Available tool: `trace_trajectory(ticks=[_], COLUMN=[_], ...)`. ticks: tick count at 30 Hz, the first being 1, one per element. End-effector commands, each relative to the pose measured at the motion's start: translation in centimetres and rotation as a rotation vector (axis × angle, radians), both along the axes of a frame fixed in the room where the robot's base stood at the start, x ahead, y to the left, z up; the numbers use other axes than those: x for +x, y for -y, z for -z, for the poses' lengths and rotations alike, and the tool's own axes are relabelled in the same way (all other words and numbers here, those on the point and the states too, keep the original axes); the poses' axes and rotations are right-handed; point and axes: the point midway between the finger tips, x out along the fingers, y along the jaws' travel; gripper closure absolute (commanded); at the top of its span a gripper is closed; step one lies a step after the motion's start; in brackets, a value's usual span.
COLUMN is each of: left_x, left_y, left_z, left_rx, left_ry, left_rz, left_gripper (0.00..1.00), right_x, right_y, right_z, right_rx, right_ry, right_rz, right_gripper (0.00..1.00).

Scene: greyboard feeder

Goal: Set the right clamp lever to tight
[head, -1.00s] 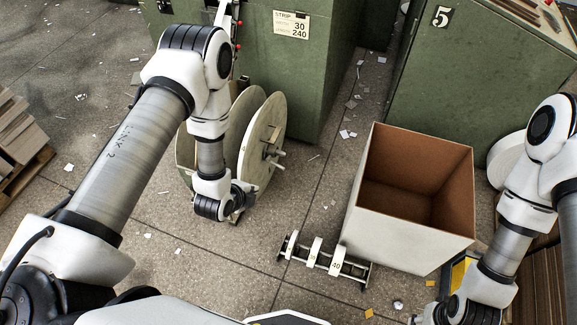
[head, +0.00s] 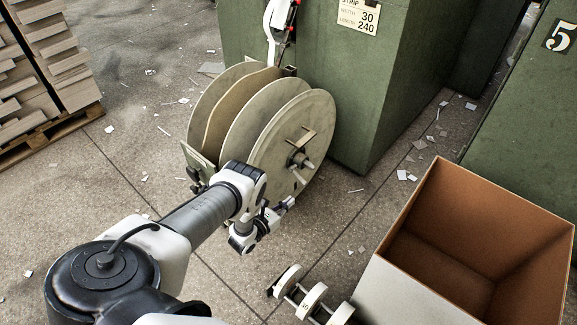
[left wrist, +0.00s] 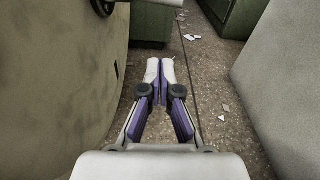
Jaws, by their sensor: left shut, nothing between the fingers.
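A large reel stand with several pale round discs (head: 262,118) stands on the floor against the green machine. On its right disc's outer face is a hub (head: 300,158) with a tan bar, which looks like the right clamp lever (head: 302,138), slanting up to the right. I cannot tell its setting. My left gripper (head: 290,203) is low beside the right disc, below the hub, apart from the lever. In the left wrist view its fingers (left wrist: 160,76) are together and empty, with the disc (left wrist: 55,85) on the left. My right gripper is out of view.
An open brown-lined box (head: 470,250) stands at the lower right, with a small roller stand (head: 312,298) beside it. Green machine cabinets (head: 370,95) rise behind the reel. Stacked boards (head: 45,75) lie at the upper left. Littered floor between reel and box is open.

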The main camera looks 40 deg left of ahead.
Motion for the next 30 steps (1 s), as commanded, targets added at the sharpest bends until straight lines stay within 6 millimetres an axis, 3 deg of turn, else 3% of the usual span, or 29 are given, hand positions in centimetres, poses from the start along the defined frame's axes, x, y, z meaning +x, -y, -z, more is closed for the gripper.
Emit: trace_trajectory(ticks=[9,12,16,30], left_x=[7.1,6.5,6.1,6.0], left_y=[0.7,0.4,0.3,0.3], left_z=[1.2,-1.5,-2.8,-3.2], left_rx=[0.0,-0.003,-0.002,-0.008], left_ry=[0.005,0.0,0.0,0.0], left_rz=[0.0,-0.002,-0.002,0.0], left_gripper=[1.0,1.0,1.0,1.0], right_x=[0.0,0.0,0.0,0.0], right_y=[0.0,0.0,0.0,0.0], right_z=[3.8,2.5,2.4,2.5], right_rx=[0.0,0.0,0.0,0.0], right_ry=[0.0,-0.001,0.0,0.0], right_rz=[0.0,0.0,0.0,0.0], right_gripper=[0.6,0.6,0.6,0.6])
